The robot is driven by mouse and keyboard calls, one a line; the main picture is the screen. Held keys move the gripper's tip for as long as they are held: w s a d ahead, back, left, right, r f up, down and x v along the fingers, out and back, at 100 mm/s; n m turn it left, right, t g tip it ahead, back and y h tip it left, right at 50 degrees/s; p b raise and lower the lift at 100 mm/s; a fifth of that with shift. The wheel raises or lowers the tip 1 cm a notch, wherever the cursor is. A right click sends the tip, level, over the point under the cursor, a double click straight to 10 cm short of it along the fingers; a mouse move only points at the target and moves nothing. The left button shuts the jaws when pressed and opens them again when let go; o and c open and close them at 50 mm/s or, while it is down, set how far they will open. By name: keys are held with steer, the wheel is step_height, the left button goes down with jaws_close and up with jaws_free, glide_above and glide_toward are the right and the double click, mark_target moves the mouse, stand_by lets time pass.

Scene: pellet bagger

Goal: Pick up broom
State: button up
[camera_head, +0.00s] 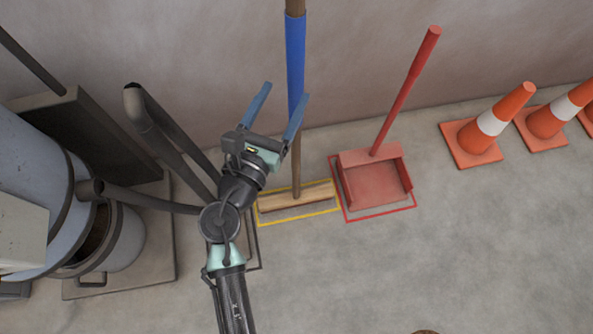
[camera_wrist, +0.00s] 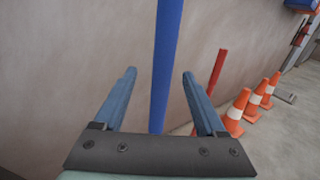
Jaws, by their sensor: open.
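The broom (camera_head: 296,60) stands upright near the wall, with a blue sleeve on its wooden handle and a wooden head inside a yellow floor outline. My gripper (camera_head: 284,92) is open, in front of the handle, with its fingers pointing toward the wall. In the wrist view the blue sleeve (camera_wrist: 166,60) runs vertically between the two blue fingers of my gripper (camera_wrist: 160,76), a little nearer the right one in places. I see no finger touching it. How far the handle lies beyond the fingertips I cannot tell exactly.
A red dustpan (camera_head: 375,185) with a long handle stands right of the broom in a red outline. Orange cones (camera_head: 490,125) line the wall at right. A grey drum machine with pipes (camera_head: 150,130) is close on the left.

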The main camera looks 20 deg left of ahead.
mark_target(302, 66)
steer(key=w, duration=0.4)
steer(key=w+b, duration=0.1)
steer(key=w, duration=0.3)
steer(key=shift+w+d, duration=0.2)
steer(key=shift+w, duration=0.1)
jaws_close()
steer(key=shift+r, duration=0.1)
